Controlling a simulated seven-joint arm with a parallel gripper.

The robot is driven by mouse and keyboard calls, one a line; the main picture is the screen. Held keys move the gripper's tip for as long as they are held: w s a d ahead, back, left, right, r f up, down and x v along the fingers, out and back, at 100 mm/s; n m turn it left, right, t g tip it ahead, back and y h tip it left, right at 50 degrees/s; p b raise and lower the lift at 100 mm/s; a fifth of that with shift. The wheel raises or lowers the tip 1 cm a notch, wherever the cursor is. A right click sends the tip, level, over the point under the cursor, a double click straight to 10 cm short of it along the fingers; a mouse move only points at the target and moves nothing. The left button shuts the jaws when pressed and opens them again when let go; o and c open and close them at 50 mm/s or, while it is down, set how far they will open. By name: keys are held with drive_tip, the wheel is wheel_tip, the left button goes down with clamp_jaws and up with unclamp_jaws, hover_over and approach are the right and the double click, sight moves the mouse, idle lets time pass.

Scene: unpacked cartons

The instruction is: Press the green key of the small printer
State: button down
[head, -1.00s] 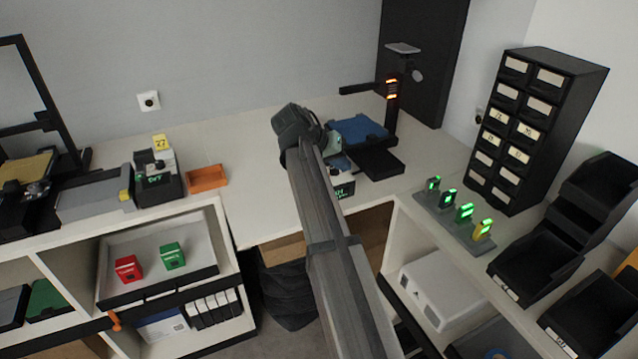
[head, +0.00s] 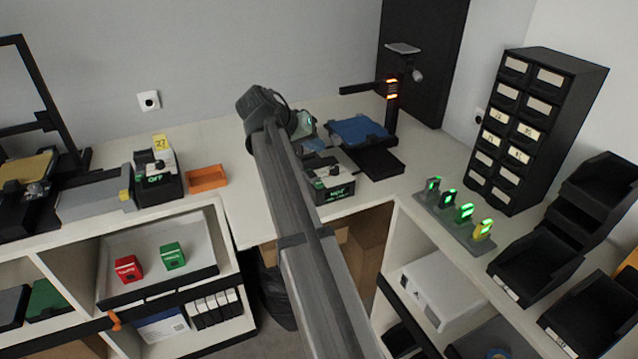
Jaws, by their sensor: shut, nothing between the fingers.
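A small pale box with a dark front and green lettering (head: 334,190), which looks like the small printer, stands near the front edge of the table. My arm reaches up from the bottom of the head view and bends over towards it. My gripper (head: 334,158) is small in the picture, shut and empty, with its dark tips just above or at the box's top. I cannot tell whether they touch it. A green key cannot be made out clearly. My arm hides part of the area left of the box.
A blue-topped black device (head: 358,131) stands close behind, by a black post with orange lights (head: 392,100). An orange tray (head: 207,178) and a device tagged 27 (head: 158,172) are at left. Green-lit tags (head: 465,211) and a black drawer cabinet (head: 535,125) are at right.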

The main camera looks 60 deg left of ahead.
sight(316, 184)
drive_tip(key=shift+f, duration=4.1)
drive_tip(key=shift+f, duration=0.2)
drive_tip(key=shift+f, duration=0.25)
drive_tip(key=shift+f, duration=0.5)
drive_tip(key=shift+r, duration=0.95)
drive_tip(key=shift+r, duration=2.5)
